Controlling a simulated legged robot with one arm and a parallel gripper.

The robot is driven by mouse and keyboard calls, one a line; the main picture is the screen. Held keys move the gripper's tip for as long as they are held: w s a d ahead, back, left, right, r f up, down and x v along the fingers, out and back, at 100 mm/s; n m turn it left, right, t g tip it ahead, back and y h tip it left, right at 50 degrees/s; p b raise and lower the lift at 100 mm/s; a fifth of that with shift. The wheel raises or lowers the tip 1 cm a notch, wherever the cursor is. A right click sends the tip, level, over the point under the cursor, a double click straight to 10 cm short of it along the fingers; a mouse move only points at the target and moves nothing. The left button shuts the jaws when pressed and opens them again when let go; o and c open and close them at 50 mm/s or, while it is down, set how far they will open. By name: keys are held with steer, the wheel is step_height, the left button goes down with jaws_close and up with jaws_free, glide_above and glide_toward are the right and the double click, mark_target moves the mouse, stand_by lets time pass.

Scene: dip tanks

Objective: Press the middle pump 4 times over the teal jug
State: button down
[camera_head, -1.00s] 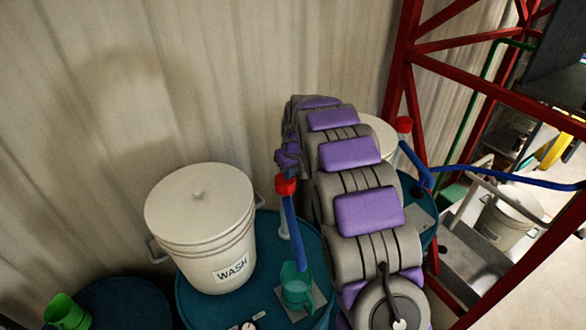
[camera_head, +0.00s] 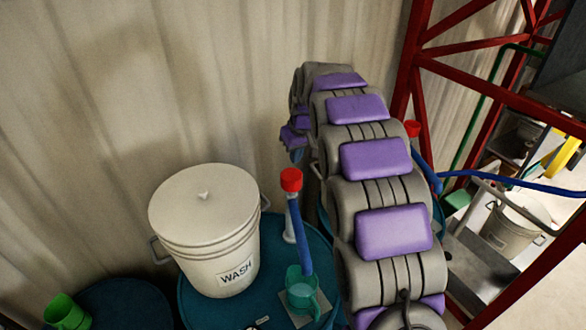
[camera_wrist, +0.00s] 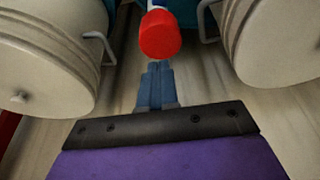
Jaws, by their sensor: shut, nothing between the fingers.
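The middle pump has a red cap (camera_head: 291,180) and a blue spout (camera_head: 303,235) that slopes down to the teal jug (camera_head: 302,292). The jug stands upright on a pale square on the teal drum, its mouth under the spout's end. How full it is, I cannot tell. My gripper (camera_wrist: 156,72) is shut and empty, its blue fingers pointing toward the red cap (camera_wrist: 160,36) in the wrist view. In the head view my gripper (camera_head: 297,154) is above the cap, apart from it, partly hidden by my arm.
A white WASH pail (camera_head: 205,230) stands left of the pump on the same drum (camera_head: 205,307). A green cup (camera_head: 66,311) is at the far left. Another red-capped pump (camera_head: 412,129) is at right, behind my arm. A red steel frame (camera_head: 470,58) rises at right.

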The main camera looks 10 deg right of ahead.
steer(key=shift+v, duration=2.2)
steer(key=shift+w+a, duration=0.1)
